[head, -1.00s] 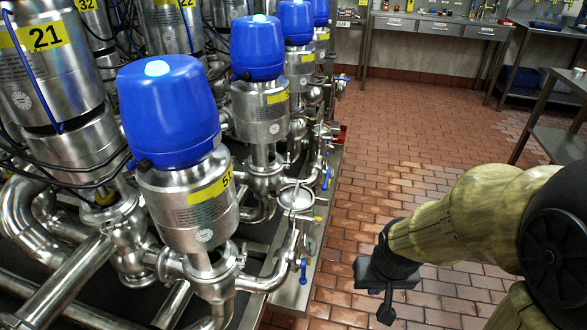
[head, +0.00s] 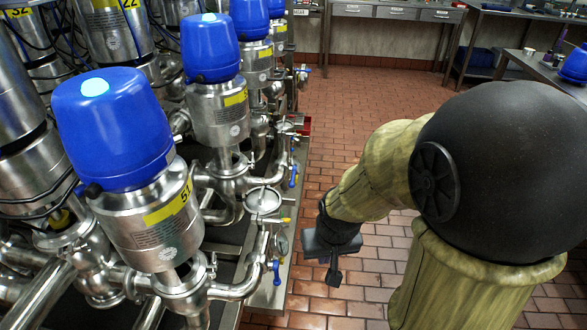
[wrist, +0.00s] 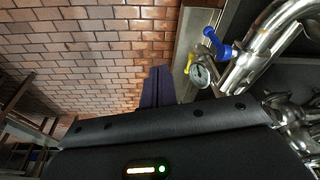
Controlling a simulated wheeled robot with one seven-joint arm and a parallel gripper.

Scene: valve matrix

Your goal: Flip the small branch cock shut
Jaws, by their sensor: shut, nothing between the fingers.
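A small cock with a blue lever (head: 276,271) sits on the thin branch pipe at the near right edge of the valve rack, below a round gauge (head: 282,243). In the wrist view its blue lever (wrist: 216,43) shows right of my fingers, slanted beside the steel pipe. A yellow lever (wrist: 188,63) and the gauge (wrist: 201,74) are near it. My gripper (head: 333,278) is shut and empty, pointing down over the floor to the right of the cock, apart from it. Its dark fingers (wrist: 157,86) are together in the wrist view.
Blue-capped valves (head: 115,128) and steel pipes fill the left. Another blue lever (head: 293,176) is farther back along the rack. The tiled floor (head: 340,120) is open right of the rack. A side table (head: 550,73) stands at the right.

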